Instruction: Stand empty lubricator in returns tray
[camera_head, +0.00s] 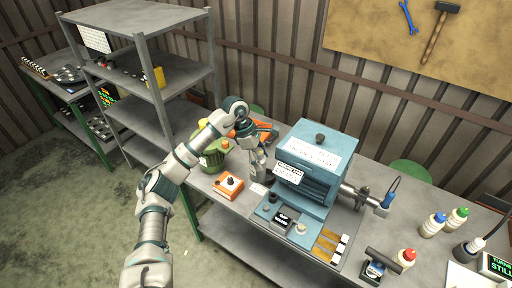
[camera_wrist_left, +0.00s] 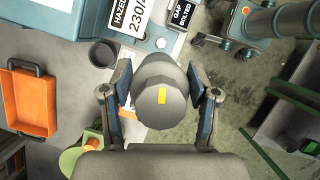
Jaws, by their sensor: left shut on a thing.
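My left gripper (camera_head: 257,150) is at the machine's left side, above the bench. In the left wrist view the left gripper (camera_wrist_left: 164,85) is shut on a grey, rounded body with a yellow mark, which looks like the lubricator (camera_wrist_left: 175,106). The lubricator (camera_head: 257,167) also shows below the gripper in the head view, small and partly hidden. An orange tray with a dark handle (camera_wrist_left: 29,101) lies apart from it at the left of the wrist view. Orange also shows behind the gripper in the head view, partly hidden. I cannot tell which is the returns tray.
The blue machine (camera_head: 309,160) stands right of the gripper. A dark cup (camera_wrist_left: 103,54) is near the held body. Several bottles (camera_head: 432,225) stand at the right.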

